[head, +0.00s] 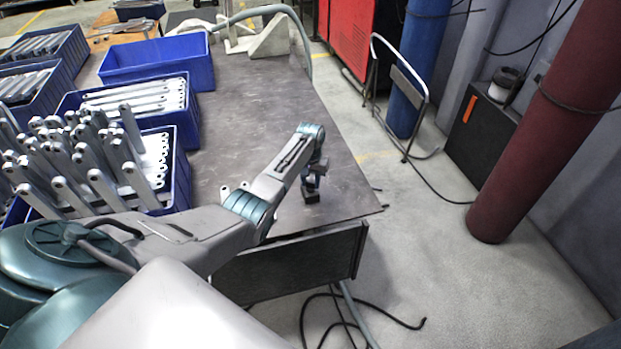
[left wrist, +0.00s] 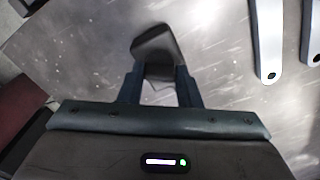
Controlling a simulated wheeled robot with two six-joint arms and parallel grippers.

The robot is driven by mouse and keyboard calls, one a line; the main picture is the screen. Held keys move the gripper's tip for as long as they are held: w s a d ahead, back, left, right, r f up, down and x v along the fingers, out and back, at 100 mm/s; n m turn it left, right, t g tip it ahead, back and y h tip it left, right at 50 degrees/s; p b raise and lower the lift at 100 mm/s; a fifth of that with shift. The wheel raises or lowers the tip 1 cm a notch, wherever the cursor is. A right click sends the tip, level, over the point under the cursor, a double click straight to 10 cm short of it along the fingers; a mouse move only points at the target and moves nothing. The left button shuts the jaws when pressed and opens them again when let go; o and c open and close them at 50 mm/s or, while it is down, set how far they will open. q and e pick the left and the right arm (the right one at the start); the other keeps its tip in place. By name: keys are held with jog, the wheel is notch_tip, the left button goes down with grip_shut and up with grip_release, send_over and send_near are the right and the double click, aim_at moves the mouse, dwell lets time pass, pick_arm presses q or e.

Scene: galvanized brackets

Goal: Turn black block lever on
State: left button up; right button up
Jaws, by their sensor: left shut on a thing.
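The black block lever (head: 311,196) stands on the dark metal table near its front right corner. In the left wrist view its dark, slanted top (left wrist: 154,42) shows just beyond and between my fingertips. My left gripper (head: 312,184) points down at it and is shut on it; in the left wrist view the two dark fingers (left wrist: 160,80) stand on either side of it. Its lower part is mostly hidden, and I cannot tell its exact tilt. My right gripper is not in view.
Blue bins (head: 160,62) with metal brackets fill the table's left side. Loose bracket ends (left wrist: 268,45) lie on the table beside the gripper. The table's right edge (head: 345,160) is close. The middle of the table (head: 262,105) is clear.

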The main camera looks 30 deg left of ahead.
pick_arm(q)
jog(key=m+p, duration=0.1)
jog(key=m, duration=0.4)
jog(key=shift+m, duration=0.4)
jog(key=m, duration=0.5)
jog(key=shift+m+p, duration=0.35)
jog(key=shift+m, duration=0.05)
jog(key=o, duration=1)
jog(key=shift+r, duration=0.15)
notch_tip(320, 180, up, 10)
jog(key=shift+r+b, duration=0.25)
jog(key=shift+b, duration=0.3)
